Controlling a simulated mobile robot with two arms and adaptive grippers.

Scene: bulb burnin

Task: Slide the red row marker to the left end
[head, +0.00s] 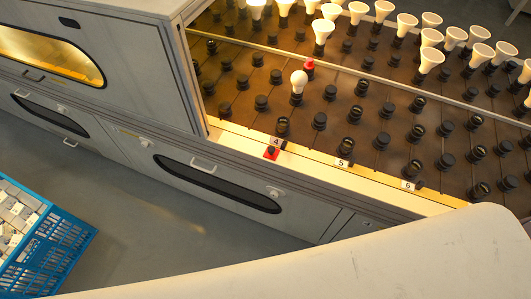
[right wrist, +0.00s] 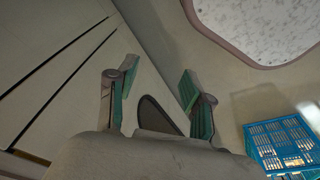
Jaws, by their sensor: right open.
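A small red piece with a rounded top (head: 309,66) stands at the thin rail (head: 262,45) that crosses the dark socket board; it looks like the red row marker. It is close behind a white round bulb (head: 299,80) and well right of the rail's left end in the head view. My right gripper (right wrist: 158,92) shows in the right wrist view with its teal-padded fingers wide apart and nothing between them. Neither gripper shows in the head view, and the marker does not show in the right wrist view.
The board (head: 230,108) holds rows of black sockets, with white reflector bulbs (head: 430,60) behind. A red-based black button (head: 271,152) sits on the front ledge by label 4. A grey cabinet (head: 120,60) bounds the left. A blue crate (head: 60,245) stands on the floor.

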